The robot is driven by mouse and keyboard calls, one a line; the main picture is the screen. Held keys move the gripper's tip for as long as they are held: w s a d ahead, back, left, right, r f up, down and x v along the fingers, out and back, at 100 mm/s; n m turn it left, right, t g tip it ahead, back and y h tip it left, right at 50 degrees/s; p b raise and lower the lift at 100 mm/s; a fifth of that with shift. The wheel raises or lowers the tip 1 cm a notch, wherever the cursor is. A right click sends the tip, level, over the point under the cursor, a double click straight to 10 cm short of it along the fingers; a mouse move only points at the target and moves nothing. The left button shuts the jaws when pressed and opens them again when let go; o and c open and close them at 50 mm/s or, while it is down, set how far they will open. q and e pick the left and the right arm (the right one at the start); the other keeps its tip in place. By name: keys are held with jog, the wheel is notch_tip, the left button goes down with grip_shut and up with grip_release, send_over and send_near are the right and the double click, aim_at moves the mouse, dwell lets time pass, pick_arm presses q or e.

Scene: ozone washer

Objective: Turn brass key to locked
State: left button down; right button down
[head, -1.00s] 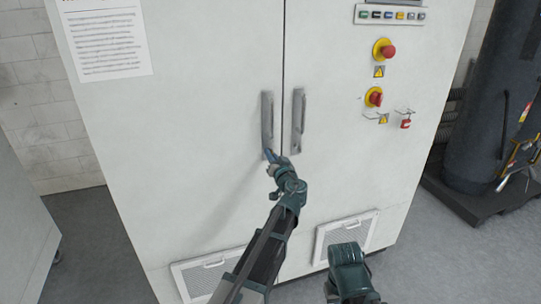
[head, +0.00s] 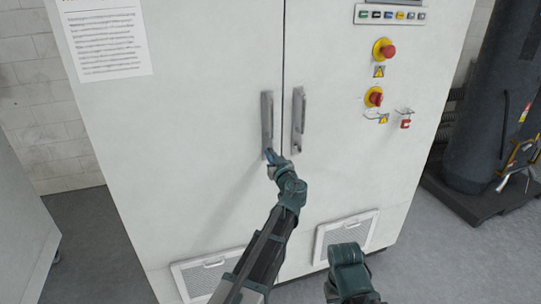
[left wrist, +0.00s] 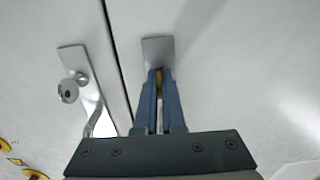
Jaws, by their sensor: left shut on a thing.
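My left gripper (head: 271,155) is at the lower end of the left door handle (head: 267,118) on the white cabinet. The left wrist view shows its two blue fingers (left wrist: 159,98) closed around a thin brass piece, the brass key (left wrist: 158,78), against the handle's metal plate (left wrist: 157,49). The fingers hide most of the key, so its turn angle cannot be read. In the head view the key is hidden by the gripper. My right arm shows at the bottom of the head view, but its fingers do not.
The right door handle (head: 298,122) is close beside, with a round silver lock part (left wrist: 68,91) on it. A red emergency button (head: 388,50), a red rotary switch (head: 375,98) and a red padlock (head: 405,124) are on the right door. A dark tank (head: 483,110) stands at right.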

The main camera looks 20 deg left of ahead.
pick_arm(q)
jog(key=c, duration=1)
grip_release()
jog(key=v, duration=1.3)
jog(key=shift+s+d, duration=0.25)
jog(key=shift+s, duration=0.05)
